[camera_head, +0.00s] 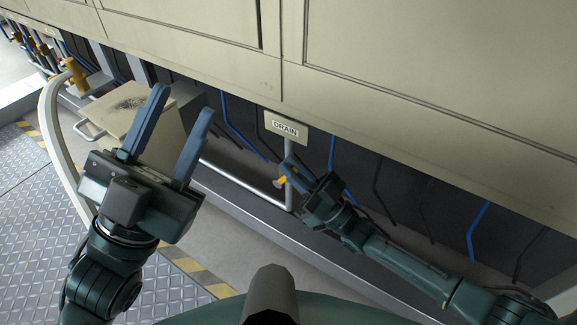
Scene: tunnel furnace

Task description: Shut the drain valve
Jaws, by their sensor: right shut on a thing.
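A cream plate marked DRAIN (286,129) hangs under the furnace casing. Below it a grey pipe (290,150) runs down and bends left. The drain valve (280,181), of which a small yellow part shows, sits on this pipe. My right gripper (289,170) is at the valve, with its blue fingers shut on it. The fingers and gripper body hide most of the valve and its handle, so its position cannot be told. My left gripper (183,103) is open and empty at the left, its fingers pointing up, well apart from the valve.
The cream furnace casing (390,110) spans the top. A cream box with a handle (125,110) is behind my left gripper. A brass fitting with a white hose (73,72) is at the upper left. Blue and black hoses (478,225) hang under the casing.

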